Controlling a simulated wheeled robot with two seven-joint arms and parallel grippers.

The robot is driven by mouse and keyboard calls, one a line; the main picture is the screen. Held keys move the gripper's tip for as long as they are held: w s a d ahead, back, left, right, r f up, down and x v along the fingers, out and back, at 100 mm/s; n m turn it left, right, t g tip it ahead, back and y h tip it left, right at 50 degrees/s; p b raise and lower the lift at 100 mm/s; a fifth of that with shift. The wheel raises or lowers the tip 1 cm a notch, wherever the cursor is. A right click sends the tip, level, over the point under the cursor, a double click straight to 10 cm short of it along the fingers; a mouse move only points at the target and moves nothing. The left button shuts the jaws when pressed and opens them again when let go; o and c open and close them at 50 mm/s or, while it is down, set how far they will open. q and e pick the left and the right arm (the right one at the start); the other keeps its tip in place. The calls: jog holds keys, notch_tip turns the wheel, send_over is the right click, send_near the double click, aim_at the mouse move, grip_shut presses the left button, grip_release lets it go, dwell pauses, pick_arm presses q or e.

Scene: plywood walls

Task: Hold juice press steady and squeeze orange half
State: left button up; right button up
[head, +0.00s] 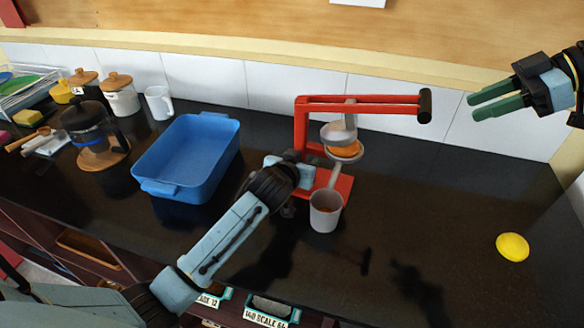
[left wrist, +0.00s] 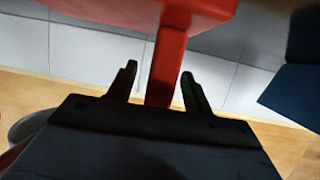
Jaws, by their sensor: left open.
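The red juice press (head: 302,130) stands on the dark counter, its long lever roughly level, with a black handle (head: 425,105) at the right end. An orange half (head: 345,151) shows between the press's grey upper cup and lower bowl. A grey cup (head: 326,212) stands below at the front of the base. My left gripper (head: 290,168) is at the press's upright, its fingers mostly hidden. In the left wrist view, its open fingers (left wrist: 159,76) stand either side of the red post (left wrist: 167,65), with gaps showing. My right gripper (head: 473,108) is open and empty, right of the lever handle.
A blue tub (head: 150,181) stands left of the press. A coffee press (head: 90,130), jars (head: 120,95) and a white mug (head: 159,102) are further left. A yellow round thing (head: 513,247) lies at right. The counter right of the press is mostly clear.

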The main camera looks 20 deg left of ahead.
pick_arm(q)
jog(key=v, duration=1)
jog(key=shift+s+r, duration=0.2)
jog(key=shift+s, duration=0.15)
jog(key=shift+f, duration=0.1)
